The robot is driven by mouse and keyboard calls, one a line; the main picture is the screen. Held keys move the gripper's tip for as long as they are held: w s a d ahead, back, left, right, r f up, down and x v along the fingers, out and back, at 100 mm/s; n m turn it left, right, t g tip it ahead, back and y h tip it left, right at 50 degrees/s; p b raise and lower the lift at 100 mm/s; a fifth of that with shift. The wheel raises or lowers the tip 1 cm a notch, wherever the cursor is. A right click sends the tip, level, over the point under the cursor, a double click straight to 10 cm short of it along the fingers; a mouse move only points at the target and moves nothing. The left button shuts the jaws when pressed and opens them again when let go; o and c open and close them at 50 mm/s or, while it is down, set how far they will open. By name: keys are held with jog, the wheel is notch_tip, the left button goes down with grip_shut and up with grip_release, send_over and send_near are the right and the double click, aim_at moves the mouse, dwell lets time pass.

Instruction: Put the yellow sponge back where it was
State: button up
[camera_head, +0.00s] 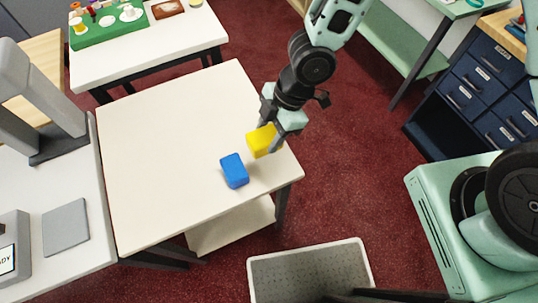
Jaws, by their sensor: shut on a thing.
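The yellow sponge (261,140) is a small block near the right edge of the cream table (160,150). My gripper (268,138) is shut on it, with a finger on either side of it. I cannot tell whether the sponge touches the table top or is held just above it. A blue block (234,171) rests on the table, just in front and to the left of the sponge, close to it.
Most of the cream table is bare. A grey stand (50,110) and a flat grey plate (66,227) are on the left counter. A white table (150,50) with a green tray (110,24) stands behind. A grey bin (262,274) is on the floor in front.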

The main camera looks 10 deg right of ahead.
notch_tip(320, 180, down, 5)
jog(key=shift+r+b, duration=0.15)
jog(key=shift+b, duration=0.35)
jog(key=shift+f, duration=2.3)
jog(key=o, duration=1)
jog(key=shift+o, duration=0.2)
jog(key=shift+f, duration=0.1)
jog(key=s+p+v, duration=0.1)
jog(key=p+v, duration=0.3)
jog(key=v, duration=1.3)
jog(key=s+r+m+h, duration=0.2)
jog(key=s+r+m, duration=0.4)
jog(key=r, duration=0.3)
jog(key=s+d+r+m+t+h, duration=0.1)
jog(key=s+r+m, duration=0.5)
jog(key=r, duration=0.3)
jog(key=shift+d+r+m+h, duration=0.3)
jog(key=shift+m+h, duration=0.1)
jog(key=shift+m, duration=0.3)
